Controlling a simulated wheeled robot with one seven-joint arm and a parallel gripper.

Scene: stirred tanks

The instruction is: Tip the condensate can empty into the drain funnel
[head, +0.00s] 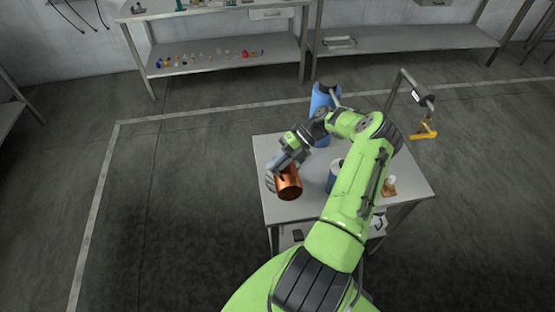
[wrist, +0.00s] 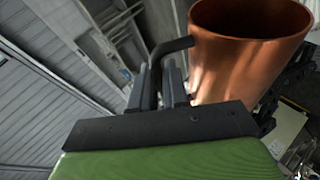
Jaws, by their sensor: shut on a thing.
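The condensate can is a copper-coloured cylinder (head: 289,181) near the left front part of the grey table (head: 415,186). My gripper (head: 277,172) is at its upper left and is shut on the can's dark handle. In the wrist view the fingers (wrist: 172,88) close around the handle (wrist: 172,46), and the copper wall (wrist: 240,55) fills the upper right. The can is above the table and looks tilted in the head view; its contents cannot be seen. I cannot make out the drain funnel; my arm covers part of the table.
A blue vessel (head: 321,108) stands at the table's back edge. A blue cylinder (head: 333,176) is partly hidden behind my arm. A small brown-and-white object (head: 389,187) sits to the right. A pipe frame with a yellow handle (head: 424,132) rises behind right. The floor at left is clear.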

